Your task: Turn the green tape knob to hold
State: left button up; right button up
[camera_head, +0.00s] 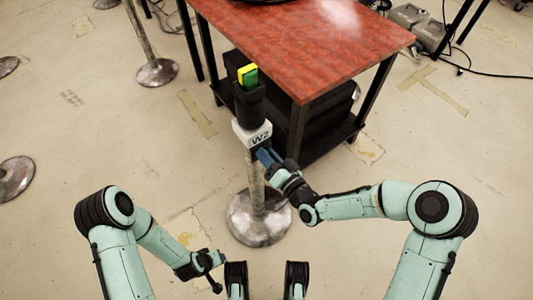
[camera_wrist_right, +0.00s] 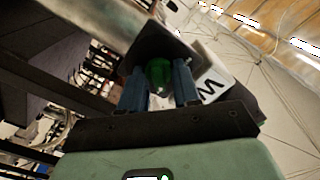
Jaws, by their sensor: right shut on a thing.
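A metal post on a round base (camera_head: 259,218) carries a black unit (camera_head: 250,105) with a yellow and green top and a white label (camera_head: 254,134) reading "W2". My right gripper (camera_head: 266,156) reaches the post just below the label. In the right wrist view, the green tape knob (camera_wrist_right: 159,72) sits between the blue fingers of my right gripper (camera_wrist_right: 159,85), which is shut on it. The knob's pointer and markings cannot be made out. In the head view the knob is hidden. My left gripper (camera_head: 214,262) hangs low at the left, away from the post; its opening is unclear.
A table with a red top (camera_head: 300,45) and dark shelves stands right behind the post. Another metal stand (camera_head: 157,72) is at the upper left, and a round base (camera_head: 14,178) at the left edge. The floor left of the post is mostly clear.

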jog(key=shift+m, duration=0.3)
jog(key=o, duration=0.7)
pick_arm(q)
jog(key=shift+r, duration=0.1)
pick_arm(e)
jog(key=shift+s+d, duration=0.1)
pick_arm(q)
jog(key=r+p, duration=0.1)
jog(key=d+r+p, duration=0.1)
jog(key=shift+d+r, duration=0.1)
jog(key=shift+r, duration=0.3)
pick_arm(e)
jog(key=v, duration=1.3)
pick_arm(q)
jog(key=shift+w, duration=0.1)
pick_arm(e)
jog(key=shift+s, duration=0.1)
